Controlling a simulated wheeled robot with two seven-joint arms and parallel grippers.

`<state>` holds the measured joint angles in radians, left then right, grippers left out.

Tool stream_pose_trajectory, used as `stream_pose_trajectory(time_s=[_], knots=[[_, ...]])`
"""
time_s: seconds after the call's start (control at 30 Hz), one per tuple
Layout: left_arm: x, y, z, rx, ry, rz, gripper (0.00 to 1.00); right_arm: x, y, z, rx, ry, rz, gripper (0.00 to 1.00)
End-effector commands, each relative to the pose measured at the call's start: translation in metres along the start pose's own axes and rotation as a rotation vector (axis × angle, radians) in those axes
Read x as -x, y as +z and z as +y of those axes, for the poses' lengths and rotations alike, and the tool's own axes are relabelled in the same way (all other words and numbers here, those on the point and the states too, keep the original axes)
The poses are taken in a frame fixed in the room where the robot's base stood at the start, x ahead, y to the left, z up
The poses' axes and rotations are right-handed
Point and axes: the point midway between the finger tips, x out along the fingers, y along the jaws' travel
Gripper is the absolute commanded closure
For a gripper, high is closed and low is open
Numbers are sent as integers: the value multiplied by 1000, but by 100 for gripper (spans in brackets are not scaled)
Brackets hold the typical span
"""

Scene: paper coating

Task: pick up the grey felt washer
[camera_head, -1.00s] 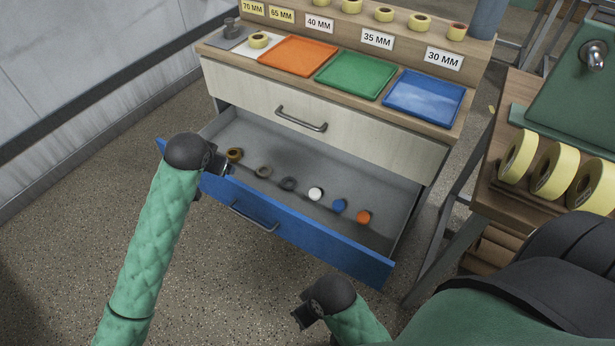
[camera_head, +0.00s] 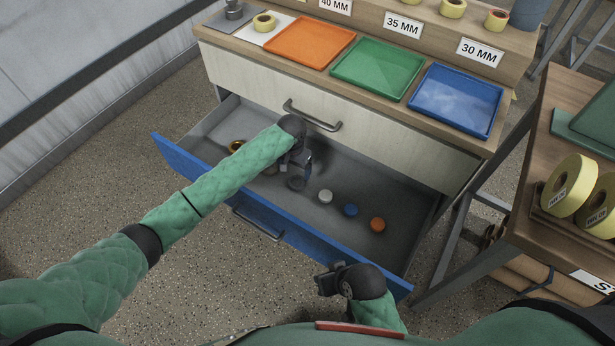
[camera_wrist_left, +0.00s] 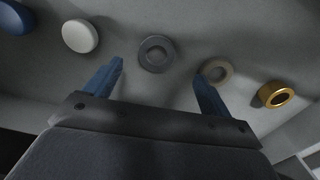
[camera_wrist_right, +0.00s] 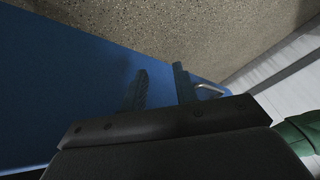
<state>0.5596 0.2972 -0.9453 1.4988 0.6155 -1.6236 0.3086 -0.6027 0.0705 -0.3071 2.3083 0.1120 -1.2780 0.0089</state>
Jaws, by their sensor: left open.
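The grey felt washer (camera_head: 296,184) is a dark grey ring lying flat in the open blue-fronted drawer. It also shows in the left wrist view (camera_wrist_left: 157,53), ahead of and between the fingertips. My left gripper (camera_head: 304,166) is over the drawer, just above the washer; it is open and empty, its two blue fingers (camera_wrist_left: 159,72) apart. In the head view the gripper covers a little of the washer's surroundings. My right gripper (camera_head: 326,283) is outside the drawer by its blue front; its fingers (camera_wrist_right: 161,82) stand apart with nothing between them.
A lighter grey-tan ring (camera_wrist_left: 216,70) and a brass ring (camera_wrist_left: 276,94) lie to one side of the washer. White (camera_head: 325,197), blue (camera_head: 351,210) and orange (camera_head: 377,224) discs lie to the other. The upper drawer's handle (camera_head: 312,116) juts out behind my left gripper.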

Motion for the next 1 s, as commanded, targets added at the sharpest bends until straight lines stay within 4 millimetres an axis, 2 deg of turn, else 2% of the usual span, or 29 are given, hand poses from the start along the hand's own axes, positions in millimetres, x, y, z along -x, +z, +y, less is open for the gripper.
stream_pose_trajectory(time_s=[0.23, 0.57, 0.8, 1.0], knots=[[-6, 0, 1, 49, 0, 0, 17, 1, -3, 0, -1, 0, 15, 71], [-34, -4, 1, 48, -1, 1, 17, 8, -5, -2, -1, -1, 10, 71], [-66, -12, 3, 47, -1, 1, 17, 20, -8, -4, 1, -1, 0, 71], [-77, -11, 3, 47, -1, 2, 17, 23, -8, -4, 1, -2, -4, 71]])
